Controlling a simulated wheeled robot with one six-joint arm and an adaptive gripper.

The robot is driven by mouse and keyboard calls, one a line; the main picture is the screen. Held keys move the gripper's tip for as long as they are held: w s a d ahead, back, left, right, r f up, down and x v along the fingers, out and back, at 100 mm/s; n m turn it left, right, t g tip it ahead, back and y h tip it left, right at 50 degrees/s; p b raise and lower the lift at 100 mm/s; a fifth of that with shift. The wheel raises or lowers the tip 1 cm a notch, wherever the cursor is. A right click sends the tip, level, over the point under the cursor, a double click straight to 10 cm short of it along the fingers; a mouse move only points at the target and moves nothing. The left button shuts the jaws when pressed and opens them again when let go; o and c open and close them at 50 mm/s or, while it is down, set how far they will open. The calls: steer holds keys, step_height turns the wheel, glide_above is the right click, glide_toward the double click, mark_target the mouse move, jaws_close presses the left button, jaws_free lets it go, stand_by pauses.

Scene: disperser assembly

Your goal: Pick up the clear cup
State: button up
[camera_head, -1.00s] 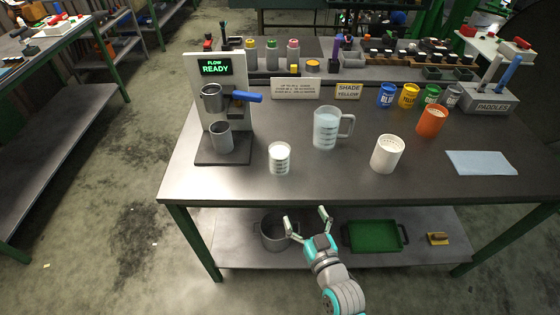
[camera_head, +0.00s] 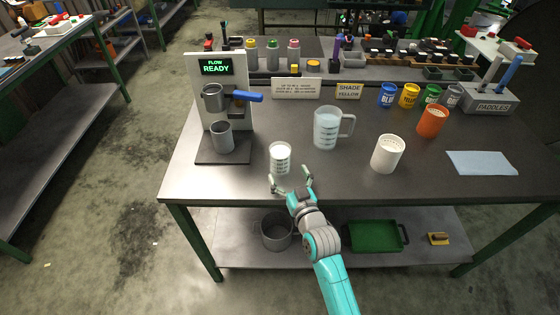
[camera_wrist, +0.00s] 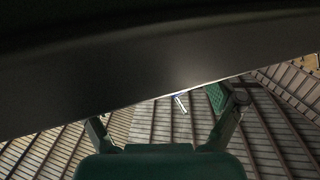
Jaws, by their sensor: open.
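The clear cup (camera_head: 280,158) is small, with graduation marks and white contents, and stands upright near the table's front edge in the head view. A larger clear jug (camera_head: 327,128) with a handle and marks stands behind it to the right. My gripper (camera_head: 291,181) is open and empty at the front edge, just in front of the cup and apart from it. In the wrist view my gripper (camera_wrist: 162,122) shows its two fingers spread, with a dark surface across the top. The cup is not visible in the wrist view.
A dispenser stand (camera_head: 222,120) with a grey cup is to the left. A white cup (camera_head: 387,153) and an orange cup (camera_head: 432,121) stand to the right, near a blue sheet (camera_head: 481,163). The lower shelf holds a pot and a green tray (camera_head: 374,236).

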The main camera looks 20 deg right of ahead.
mark_target(284, 167)
steer(key=w, duration=0.4)
steer(key=shift+w+a, duration=0.1)
steer(key=shift+a, duration=0.1)
steer(key=c, duration=1.5)
